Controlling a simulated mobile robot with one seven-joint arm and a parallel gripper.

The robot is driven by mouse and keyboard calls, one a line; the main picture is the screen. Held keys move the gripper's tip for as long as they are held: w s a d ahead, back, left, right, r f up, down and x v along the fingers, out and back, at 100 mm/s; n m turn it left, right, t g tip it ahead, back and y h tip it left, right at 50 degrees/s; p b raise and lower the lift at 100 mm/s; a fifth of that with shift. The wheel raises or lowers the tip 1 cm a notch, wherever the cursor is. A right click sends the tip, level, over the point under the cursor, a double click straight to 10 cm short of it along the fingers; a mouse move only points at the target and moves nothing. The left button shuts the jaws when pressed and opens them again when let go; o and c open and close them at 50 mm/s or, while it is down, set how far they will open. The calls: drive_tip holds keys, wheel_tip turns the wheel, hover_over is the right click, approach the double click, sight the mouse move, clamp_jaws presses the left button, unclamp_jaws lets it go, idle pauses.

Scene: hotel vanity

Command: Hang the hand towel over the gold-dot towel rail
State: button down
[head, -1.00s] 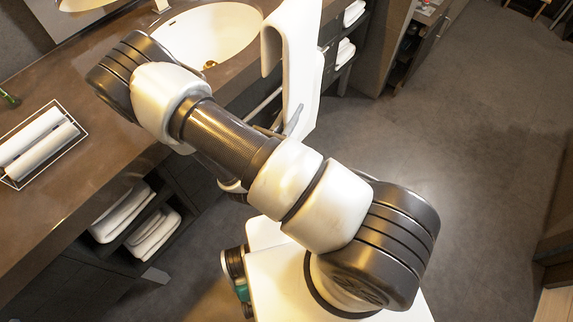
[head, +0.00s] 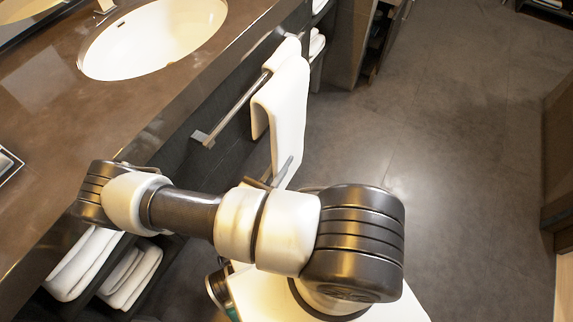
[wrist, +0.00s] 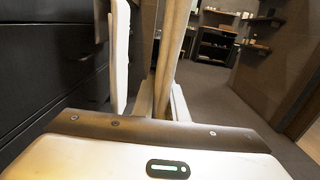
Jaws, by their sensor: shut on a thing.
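The white hand towel (head: 290,98) hangs folded in the head view, with a short flap on the vanity side and a longer flap outside. The metal towel rail (head: 236,108) runs along the vanity front into the towel's fold, so the towel appears to straddle it; contact along the top is hard to tell. No gold dot is discernible. My gripper (wrist: 161,100) is shut on the towel's outer flap (wrist: 172,50), seen edge-on in the wrist view. The inner flap (wrist: 119,55) hangs apart to the left. My gripper is mostly hidden in the head view.
The brown vanity counter (head: 130,110) with a white sink (head: 150,38) lies above and left of the rail. Rolled or folded towels (head: 130,275) fill the shelf below. Dark drawers (wrist: 50,65) stand close on the left in the wrist view. Open floor (head: 450,130) lies to the right.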

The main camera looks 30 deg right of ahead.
drive_tip(key=shift+w+a+b, duration=2.05)
drive_tip(key=shift+w+a, duration=2.05)
drive_tip(key=shift+w, duration=1.6)
wheel_tip(320, 180, down, 14)
drive_tip(key=shift+r, duration=0.1)
drive_tip(key=c, duration=1.7)
unclamp_jaws()
drive_tip(key=shift+s+a, duration=0.1)
drive_tip(key=shift+s, duration=0.05)
